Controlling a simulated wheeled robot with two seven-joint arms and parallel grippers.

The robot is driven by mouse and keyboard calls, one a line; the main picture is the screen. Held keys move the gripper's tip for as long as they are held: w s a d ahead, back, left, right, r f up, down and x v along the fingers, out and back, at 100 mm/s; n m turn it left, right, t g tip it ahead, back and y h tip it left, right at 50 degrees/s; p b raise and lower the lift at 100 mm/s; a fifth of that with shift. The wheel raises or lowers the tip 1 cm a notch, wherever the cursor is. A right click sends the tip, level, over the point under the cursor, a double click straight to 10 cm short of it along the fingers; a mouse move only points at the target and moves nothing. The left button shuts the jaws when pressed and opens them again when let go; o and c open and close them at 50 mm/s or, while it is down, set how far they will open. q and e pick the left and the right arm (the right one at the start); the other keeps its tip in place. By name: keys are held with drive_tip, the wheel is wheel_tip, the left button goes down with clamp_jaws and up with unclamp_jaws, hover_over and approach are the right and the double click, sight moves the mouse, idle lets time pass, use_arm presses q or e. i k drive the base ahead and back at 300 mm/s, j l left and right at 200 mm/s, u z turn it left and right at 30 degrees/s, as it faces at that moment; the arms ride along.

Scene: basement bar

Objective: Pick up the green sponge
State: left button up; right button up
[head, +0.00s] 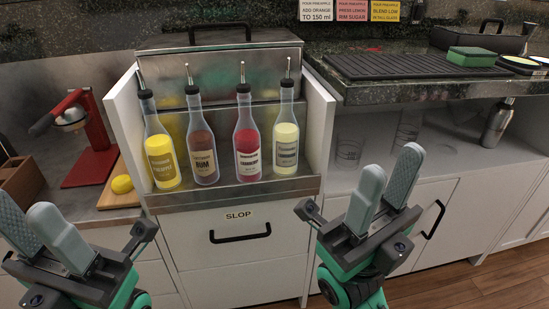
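The green sponge (472,57) lies at the upper right in the head view, on the raised dark counter at the right end of the black ribbed mat. My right gripper (390,170) is in front of the lower cabinets, below and to the left of the sponge, well apart from it. Its two fingers stand apart with nothing between them. My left gripper (24,195) is at the lower left, far from the sponge. Its fingers are also apart and empty.
Several bottles with pourers (247,138) stand in the metal rail between my grippers. The black ribbed mat (400,66) covers the counter left of the sponge. Glasses (348,150) and a metal shaker (497,124) stand on the shelf below. A red press (88,140) is at left.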

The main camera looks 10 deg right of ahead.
sight(463, 56)
drive_tip(key=z, duration=1.4)
